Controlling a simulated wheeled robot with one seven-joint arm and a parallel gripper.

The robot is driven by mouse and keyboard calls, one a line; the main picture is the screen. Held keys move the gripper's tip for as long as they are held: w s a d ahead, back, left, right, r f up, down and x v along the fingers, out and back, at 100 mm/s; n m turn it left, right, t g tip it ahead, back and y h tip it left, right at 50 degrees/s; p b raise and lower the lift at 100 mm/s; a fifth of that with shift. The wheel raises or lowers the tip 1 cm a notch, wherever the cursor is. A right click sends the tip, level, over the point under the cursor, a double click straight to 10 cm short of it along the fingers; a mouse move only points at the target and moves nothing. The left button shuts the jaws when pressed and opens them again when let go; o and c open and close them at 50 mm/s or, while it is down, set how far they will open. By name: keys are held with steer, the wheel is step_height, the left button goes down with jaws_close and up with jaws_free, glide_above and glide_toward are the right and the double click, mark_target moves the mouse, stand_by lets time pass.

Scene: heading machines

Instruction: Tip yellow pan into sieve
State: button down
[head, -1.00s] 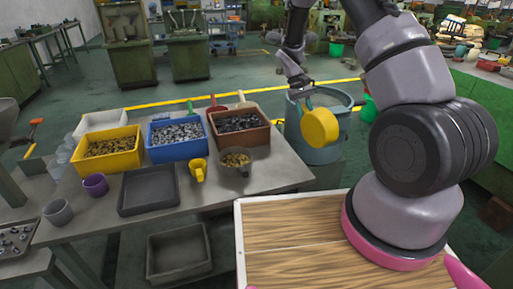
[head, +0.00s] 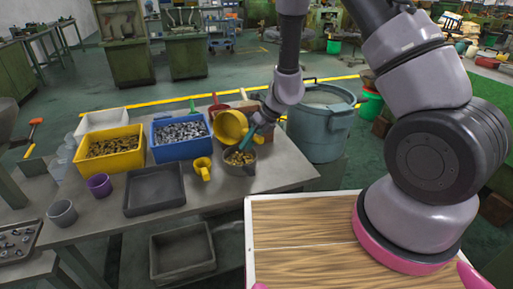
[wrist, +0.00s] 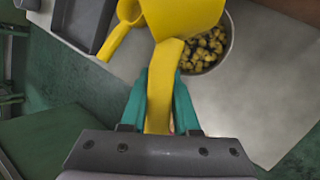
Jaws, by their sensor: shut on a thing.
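My gripper (head: 252,132) is shut on the handle of the yellow pan (head: 230,126). In the wrist view the teal fingers (wrist: 160,92) clasp the handle, and the pan body (wrist: 187,14) is cut off at the top edge. The pan is tilted in the air above the far side of the sieve. The sieve (head: 240,168) is a round grey vessel on the table with brass-coloured pieces in it. The wrist view shows those pieces in the sieve (wrist: 228,48), partly covered by the pan. I cannot tell what is inside the pan.
A yellow cup with a handle (head: 203,170) stands just left of the sieve. The brown bin (head: 262,130) is mostly hidden behind the pan and gripper. A blue bin (head: 180,152), a yellow bin (head: 108,166) and a dark tray (head: 154,203) stand further left. A grey-blue barrel (head: 320,130) is right.

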steer(key=w+d+r+m+y, duration=0.1)
steer(key=d+r+m+y, duration=0.2)
steer(key=d+m+y, duration=0.3)
steer(key=shift+m+y, duration=2.5)
steer(key=shift+m, duration=0.1)
steer(key=shift+w+r, duration=0.1)
